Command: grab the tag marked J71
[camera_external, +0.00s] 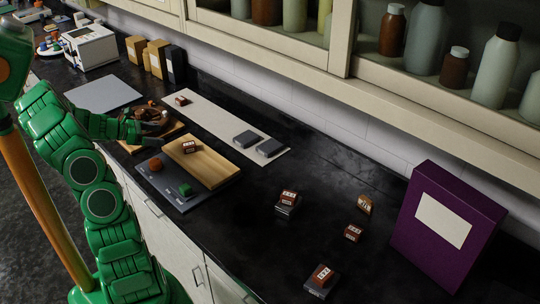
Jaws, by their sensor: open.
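Several small red-brown tags with white labels stand on the black counter: one (289,196) on a grey block, one (364,203) upright, one (352,232), and one (322,273) on a grey block at the front. Another tag (190,146) is on the light wooden board, and another (182,100) on the long pale strip. The labels are too small to read, so I cannot tell which is J71. My gripper (158,122) is open, at the left over a wooden tray (133,149) with brown pieces, far from the right-hand tags.
Two grey blocks lie on the pale strip (215,118). A purple box (440,225) stands at right. Wall cabinets overhang the back.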

